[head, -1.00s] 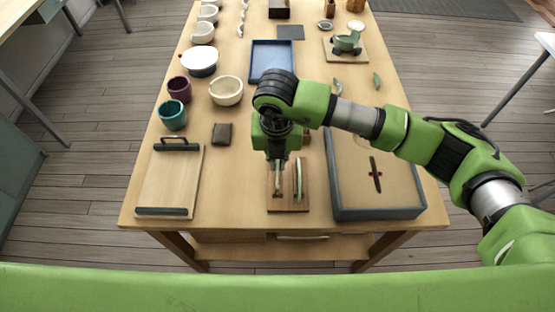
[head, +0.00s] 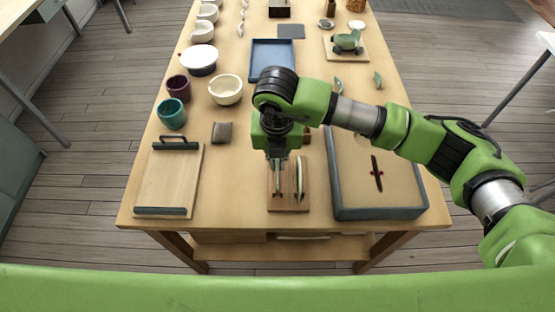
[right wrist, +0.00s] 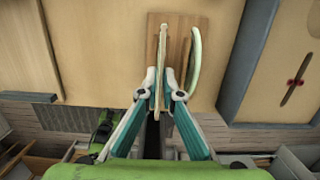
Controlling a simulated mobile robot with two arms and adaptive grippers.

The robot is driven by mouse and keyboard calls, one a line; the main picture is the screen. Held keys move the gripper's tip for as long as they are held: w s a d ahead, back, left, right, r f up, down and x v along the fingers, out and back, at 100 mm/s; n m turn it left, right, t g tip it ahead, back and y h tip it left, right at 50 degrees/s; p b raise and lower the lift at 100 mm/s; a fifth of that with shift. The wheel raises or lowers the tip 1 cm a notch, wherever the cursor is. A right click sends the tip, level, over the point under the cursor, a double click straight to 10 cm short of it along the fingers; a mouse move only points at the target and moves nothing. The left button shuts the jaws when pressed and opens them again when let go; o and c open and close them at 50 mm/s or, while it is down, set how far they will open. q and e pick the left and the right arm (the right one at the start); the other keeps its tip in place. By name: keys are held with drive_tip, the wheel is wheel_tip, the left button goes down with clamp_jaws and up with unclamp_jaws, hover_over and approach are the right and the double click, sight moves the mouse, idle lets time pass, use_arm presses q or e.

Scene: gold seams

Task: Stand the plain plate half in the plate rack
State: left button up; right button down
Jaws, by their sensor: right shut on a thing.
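The plate rack (head: 288,205) is a small brown wooden board at the near edge of the table. My right gripper (right wrist: 161,92) is above its left part, pointing down, shut on a cream plate half. This plate half (right wrist: 161,58) is on edge, upright, at the rack's left side; whether its lower edge rests in a slot is hard to tell. A second, pale green-edged plate half (head: 299,180) stands upright at the rack's right side, and shows curved in the right wrist view (right wrist: 195,62). The fingers partly hide the held half in the head view. My left gripper is not in view.
A blue-grey walled tray (head: 375,213) lies close to the right of the rack. A board with dark handles (head: 170,180) lies to the left. A small dark block (head: 222,132), cups and bowls stand farther back. Table between board and rack is clear.

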drive_tip(key=shift+b, duration=0.6)
idle(0.9)
drive_tip(key=shift+f+b, duration=0.7)
drive_tip(key=shift+b, duration=0.15)
idle(1.0)
drive_tip(key=shift+f+b, duration=0.15)
drive_tip(key=shift+b, duration=0.3)
drive_tip(key=shift+f+b, duration=0.25)
drive_tip(key=shift+b, duration=0.05)
drive_tip(key=shift+f+b, duration=0.4)
drive_tip(key=shift+b, duration=0.15)
idle(0.8)
drive_tip(key=c, duration=2.2)
unclamp_jaws()
drive_tip(key=shift+o, duration=0.2)
